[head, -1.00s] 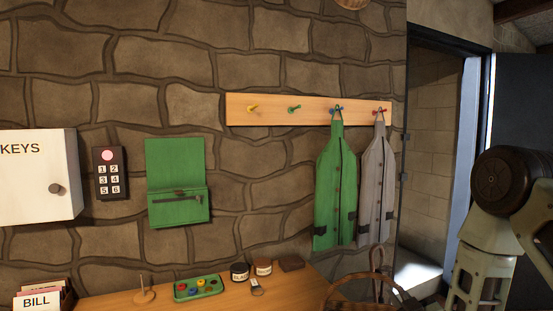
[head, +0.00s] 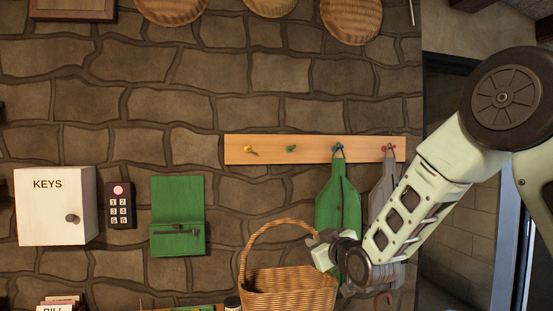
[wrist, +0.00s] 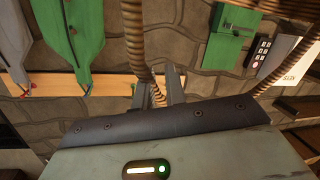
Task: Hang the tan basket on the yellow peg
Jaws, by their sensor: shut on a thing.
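The tan basket (head: 290,290) is wicker with a tall arched handle. It hangs upright in the air low in the middle of the head view, in front of the wall. My gripper (head: 324,243) is shut on the right side of its handle. In the wrist view the handle (wrist: 136,45) runs down between my two fingers (wrist: 158,92). The yellow peg (head: 249,149) is the leftmost on the wooden rail (head: 270,150), bare, above and slightly left of the basket. I cannot make it out in the wrist view.
A green peg (head: 291,149) beside it is bare. A green apron (head: 338,190) and a grey apron (head: 383,180) hang from the blue and red pegs. Left of the basket are a green wall box (head: 177,215), a keypad (head: 119,205) and a white key cabinet (head: 55,205). Wall below the yellow peg is clear.

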